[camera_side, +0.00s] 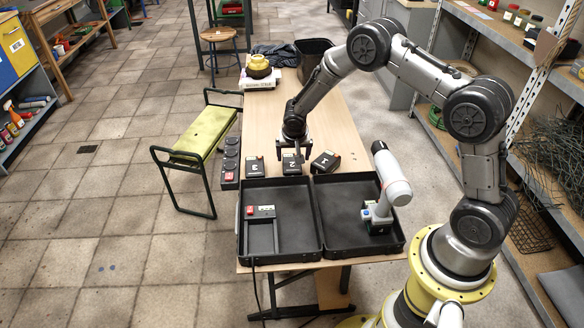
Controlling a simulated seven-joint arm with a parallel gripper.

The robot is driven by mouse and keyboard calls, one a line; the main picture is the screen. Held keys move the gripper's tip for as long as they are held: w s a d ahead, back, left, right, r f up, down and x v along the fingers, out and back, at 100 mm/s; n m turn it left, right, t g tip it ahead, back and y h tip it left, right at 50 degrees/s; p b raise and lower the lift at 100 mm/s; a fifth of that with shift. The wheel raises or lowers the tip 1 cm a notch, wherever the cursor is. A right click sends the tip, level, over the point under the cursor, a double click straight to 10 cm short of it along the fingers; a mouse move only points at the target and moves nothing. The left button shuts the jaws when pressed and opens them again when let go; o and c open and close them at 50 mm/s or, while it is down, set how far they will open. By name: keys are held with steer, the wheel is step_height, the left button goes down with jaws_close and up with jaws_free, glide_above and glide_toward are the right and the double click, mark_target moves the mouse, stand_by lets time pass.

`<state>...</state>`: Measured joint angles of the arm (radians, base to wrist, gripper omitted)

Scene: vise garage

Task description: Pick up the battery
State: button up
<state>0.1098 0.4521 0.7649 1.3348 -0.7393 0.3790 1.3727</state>
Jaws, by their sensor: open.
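Three dark batteries stand in a row on the wooden table behind the black case. Battery 3 (255,168) is at the left, battery 2 (292,166) in the middle and battery 1 (325,161) at the right, turned at an angle. Each has a number on its top and some red on it. My gripper (292,150) points down over the middle battery, close to its far edge. The gripper is open; its fingers are small and dark here, and I cannot tell whether they touch the battery.
An open black two-part case (322,252) lies in front of the batteries. A white-and-grey power tool (389,188) stands in its right half. A strip of dark round sockets (230,160) lies left of the batteries. A yellow-and-black object (258,66) stands at the far end.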

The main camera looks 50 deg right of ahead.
mark_target(292, 163)
steer(key=shift+x, duration=3.05)
steer(key=shift+a, duration=0.15)
jaws_close()
steer(key=shift+w+r, duration=0.1)
steer(key=shift+w, duration=0.05)
